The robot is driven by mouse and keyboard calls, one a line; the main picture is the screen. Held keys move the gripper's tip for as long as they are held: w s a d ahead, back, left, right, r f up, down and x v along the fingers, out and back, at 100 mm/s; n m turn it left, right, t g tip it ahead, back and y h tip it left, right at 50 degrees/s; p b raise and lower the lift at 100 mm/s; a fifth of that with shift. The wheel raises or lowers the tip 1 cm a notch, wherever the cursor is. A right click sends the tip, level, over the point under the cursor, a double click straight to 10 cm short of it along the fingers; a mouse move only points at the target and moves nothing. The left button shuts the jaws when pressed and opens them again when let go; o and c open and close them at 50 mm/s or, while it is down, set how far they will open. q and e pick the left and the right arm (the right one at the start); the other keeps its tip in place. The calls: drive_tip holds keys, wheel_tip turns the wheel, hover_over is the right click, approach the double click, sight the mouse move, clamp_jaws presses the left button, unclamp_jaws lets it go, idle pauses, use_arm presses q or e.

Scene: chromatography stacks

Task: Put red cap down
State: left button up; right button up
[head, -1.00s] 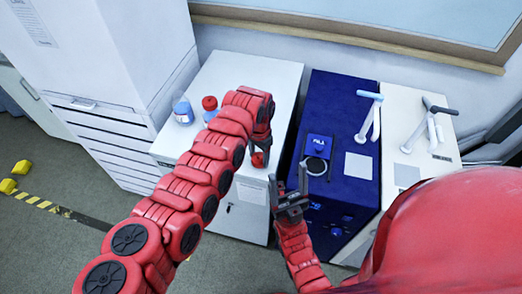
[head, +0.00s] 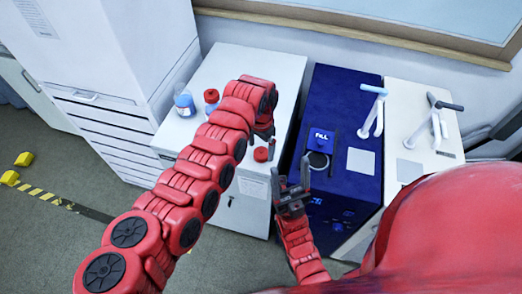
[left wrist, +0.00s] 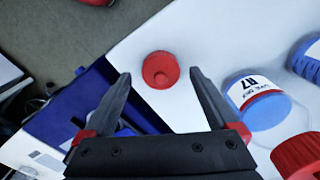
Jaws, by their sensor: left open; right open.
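A loose red cap (head: 261,154) lies on the white cabinet top near its front edge. It also shows in the left wrist view (left wrist: 160,65), resting flat with nothing gripping it. My left gripper (head: 266,138) is open and empty just above the cap. In the left wrist view its two fingers (left wrist: 160,76) are spread on either side of the cap, apart from it. My right gripper (head: 291,182) is open and empty in front of the blue unit.
A bottle with blue liquid (head: 184,104) and a red-capped bottle (head: 211,98) stand farther back on the white cabinet (head: 245,65). The blue unit (head: 345,95) stands to the right. A white unit (head: 410,100) with pale handles is beyond it. Yellow blocks (head: 24,159) lie on the floor.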

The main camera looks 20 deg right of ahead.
sight(261, 150)
use_arm(q)
wheel_tip(261, 150, up, 10)
drive_tip(key=b, duration=0.3)
idle(0.4)
